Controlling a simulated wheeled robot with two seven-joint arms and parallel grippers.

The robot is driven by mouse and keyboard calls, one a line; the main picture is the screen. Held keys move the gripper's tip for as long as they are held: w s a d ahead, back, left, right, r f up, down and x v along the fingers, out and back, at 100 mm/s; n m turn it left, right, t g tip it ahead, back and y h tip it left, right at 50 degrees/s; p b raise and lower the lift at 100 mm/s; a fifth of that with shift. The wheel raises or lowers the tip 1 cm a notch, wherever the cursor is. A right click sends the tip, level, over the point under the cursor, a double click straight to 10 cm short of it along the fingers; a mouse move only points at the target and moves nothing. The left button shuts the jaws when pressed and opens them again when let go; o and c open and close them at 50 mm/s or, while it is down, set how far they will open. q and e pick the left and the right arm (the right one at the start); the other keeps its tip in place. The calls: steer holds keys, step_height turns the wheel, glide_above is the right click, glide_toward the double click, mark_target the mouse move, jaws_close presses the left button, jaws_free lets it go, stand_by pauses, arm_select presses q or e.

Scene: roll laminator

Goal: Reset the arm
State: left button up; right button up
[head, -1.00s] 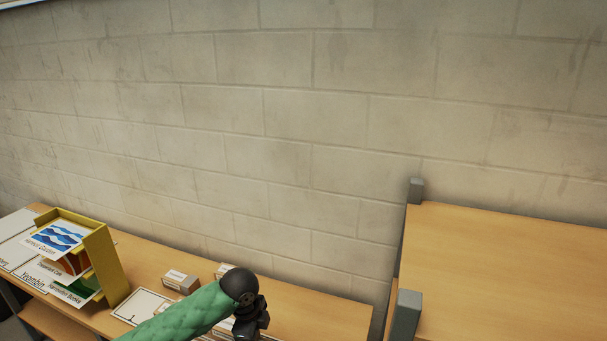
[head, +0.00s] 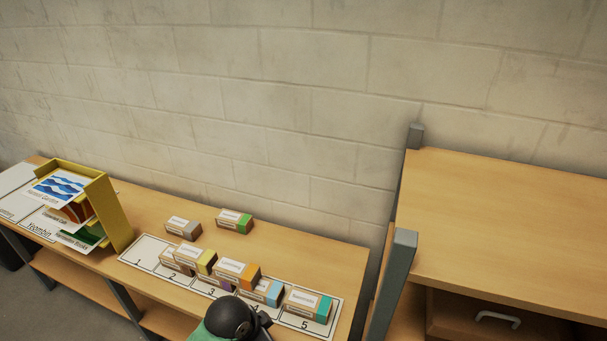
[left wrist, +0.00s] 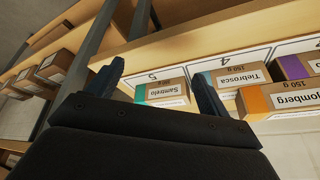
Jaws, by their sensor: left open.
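My left arm, with a green sleeve and a black joint (head: 232,318), comes in at the bottom of the head view, in front of the shelf with the boxes. Its gripper tips are hidden there. In the left wrist view my left gripper (left wrist: 160,88) is open, its two dark fingers spread. A teal-ended box (left wrist: 163,93) shows beyond and between the fingers. I cannot tell whether they touch it. Nothing is seen held. My right gripper is in neither view.
Several small boxes (head: 237,272) stand on a numbered white strip (head: 142,250) on the wooden shelf (head: 290,237). Two more boxes (head: 234,220) stand behind. A yellow card rack (head: 108,212) is at left. A taller wooden unit (head: 500,215) with grey posts stands at right.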

arm_select(q)
steer(key=s+a+f+n+y, duration=0.3)
steer(key=s+a+n, duration=0.6)
steer(key=s+a, duration=0.45)
step_height(320, 180, down, 26)
steer(key=w+d+b, duration=0.1)
steer(key=d+b, duration=0.1)
steer(key=d, duration=0.1)
steer(key=s+f+b, duration=0.1)
steer(key=s+f, duration=0.3)
steer(key=f, duration=0.9)
steer(key=s+f+g+b, duration=0.1)
steer(key=s+f, duration=0.3)
steer(key=f, duration=0.9)
steer(key=shift+s+f, duration=0.25)
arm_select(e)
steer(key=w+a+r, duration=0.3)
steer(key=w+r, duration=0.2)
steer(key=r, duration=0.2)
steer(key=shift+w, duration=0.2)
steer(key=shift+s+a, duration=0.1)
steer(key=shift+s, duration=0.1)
arm_select(q)
steer(key=shift+d, duration=0.1)
